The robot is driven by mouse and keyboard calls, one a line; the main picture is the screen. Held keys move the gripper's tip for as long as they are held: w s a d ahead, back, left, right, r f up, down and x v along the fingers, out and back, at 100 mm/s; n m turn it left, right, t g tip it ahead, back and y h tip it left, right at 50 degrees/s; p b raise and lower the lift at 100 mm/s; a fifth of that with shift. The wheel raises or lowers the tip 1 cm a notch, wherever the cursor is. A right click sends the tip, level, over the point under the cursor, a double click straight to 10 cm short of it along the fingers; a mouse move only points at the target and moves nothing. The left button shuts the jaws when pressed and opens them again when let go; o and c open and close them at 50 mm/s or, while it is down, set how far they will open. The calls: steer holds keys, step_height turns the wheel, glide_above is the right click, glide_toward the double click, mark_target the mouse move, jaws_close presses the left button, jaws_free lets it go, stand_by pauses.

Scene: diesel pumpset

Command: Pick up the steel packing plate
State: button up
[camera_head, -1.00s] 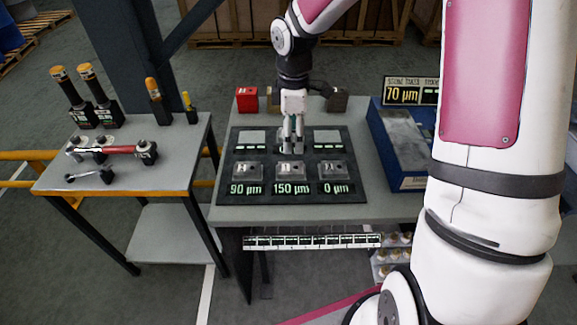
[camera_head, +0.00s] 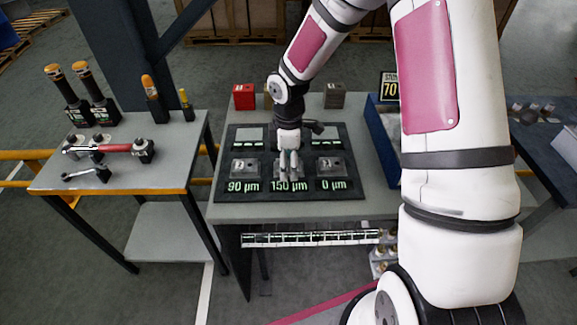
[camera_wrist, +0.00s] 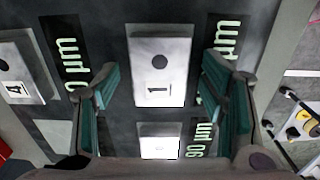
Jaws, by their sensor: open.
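Steel packing plates sit on a dark board (camera_head: 226,190) on the grey bench. In the head view, one plate (camera_head: 245,168) stands above the 90 µm readout and another (camera_head: 330,167) above the 0 µm readout. My gripper (camera_head: 289,174) is over the middle position, above the 150 µm readout, and largely hides the plate there. In the wrist view, my gripper (camera_wrist: 160,85) is open, with its teal-padded fingers apart on either side of a plate marked 1 (camera_wrist: 158,48) with a dark round hole. I cannot tell whether the fingers touch it. A plate marked 4 (camera_wrist: 18,78) lies to the left.
A red block (camera_head: 244,97) and a grey block (camera_head: 335,95) stand at the bench's back. A blue tray (camera_head: 383,150) is on the right. The left table (camera_head: 120,175) holds a red-handled tool (camera_head: 110,148), a wrench and several orange-capped tools.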

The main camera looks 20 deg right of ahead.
mark_target(289, 166)
steer(key=c, duration=1.5)
jaws_close()
steer(key=shift+r, duration=0.15)
steer(key=shift+w+r, duration=0.1)
steer(key=shift+r, duration=0.4)
steer(key=shift+s+r, duration=0.2)
steer(key=shift+r, duration=0.45)
steer(key=shift+s+r, duration=0.2)
steer(key=shift+r, duration=0.4)
steer(key=s+r, duration=0.1)
steer(key=s, duration=1.4)
steer(key=shift+s+a+r, duration=0.15)
steer(key=shift+s+a, duration=0.05)
steer(key=shift+a, duration=0.1)
